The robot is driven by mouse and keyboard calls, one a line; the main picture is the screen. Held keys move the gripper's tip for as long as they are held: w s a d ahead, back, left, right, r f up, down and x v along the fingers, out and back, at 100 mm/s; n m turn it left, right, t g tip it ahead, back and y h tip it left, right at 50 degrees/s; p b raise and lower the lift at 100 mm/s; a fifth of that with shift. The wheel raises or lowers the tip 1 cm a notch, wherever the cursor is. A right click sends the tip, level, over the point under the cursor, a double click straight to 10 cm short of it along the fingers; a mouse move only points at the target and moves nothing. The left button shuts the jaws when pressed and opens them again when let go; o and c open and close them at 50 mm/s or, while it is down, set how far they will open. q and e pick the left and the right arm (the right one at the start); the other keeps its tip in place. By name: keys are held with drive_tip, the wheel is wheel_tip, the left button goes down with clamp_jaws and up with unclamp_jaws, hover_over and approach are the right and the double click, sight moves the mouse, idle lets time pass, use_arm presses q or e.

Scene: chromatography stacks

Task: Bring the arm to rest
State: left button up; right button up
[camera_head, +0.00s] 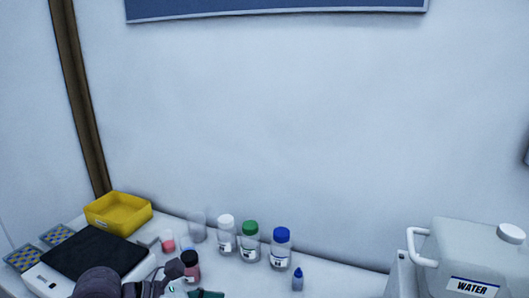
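Part of my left arm, dark greyish purple, shows at the bottom left edge in the head view. It lies in front of a flat device with a black top (95,252). My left gripper (187,291) seems to be at the bottom edge, near a small bottle with a dark cap (190,262). It is mostly cut off by the frame, and I cannot see whether it is open or shut or holds anything. My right gripper is not in view.
A yellow tray (118,224) stands at the back left. Bottles with white (226,237), green (250,245) and blue (280,252) caps stand along the wall, with a small dropper bottle (297,281) in front. A water canister (470,255) is at right. Bare bench (345,280) lies between.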

use_arm(q)
drive_tip(key=s+d+r+n+t+h, duration=0.2)
drive_tip(key=d+r+n+t+h, duration=0.25)
drive_tip(key=r+h, duration=0.35)
drive_tip(key=w+a+r+n+t+y, duration=0.25)
drive_tip(key=a+n+t, duration=0.2)
drive_tip(key=n, duration=0.25)
drive_tip(key=w+a+r+n+t+y, duration=0.1)
drive_tip(key=a+r+n+t+y, duration=0.15)
drive_tip(key=n+t, duration=0.45)
drive_tip(key=w+a+f+n+g+y, duration=0.1)
drive_tip(key=a+f+n+g+y, duration=0.1)
drive_tip(key=a+f+n+y, duration=1.45)
drive_tip(key=s+d+f+n+g, duration=0.4)
drive_tip(key=s+f+n+g, duration=0.35)
drive_tip(key=f, duration=0.35)
drive_tip(key=s+d+f+g+h, duration=0.1)
drive_tip(key=s+d+f+g, duration=0.1)
drive_tip(key=s+f+g, duration=0.35)
drive_tip(key=s+d+f+g+h, duration=0.1)
drive_tip(key=s+d+f+g, duration=0.1)
drive_tip(key=s, duration=0.6)
wheel_tip(320, 180, down, 24)
drive_tip(key=r, duration=0.1)
drive_tip(key=s+a+f+g, duration=0.2)
drive_tip(key=s+a+f, duration=0.1)
drive_tip(key=s+f, duration=1.4)
wheel_tip(320, 180, down, 2)
drive_tip(key=shift+s+a, duration=0.15)
drive_tip(key=shift+s, duration=0.2)
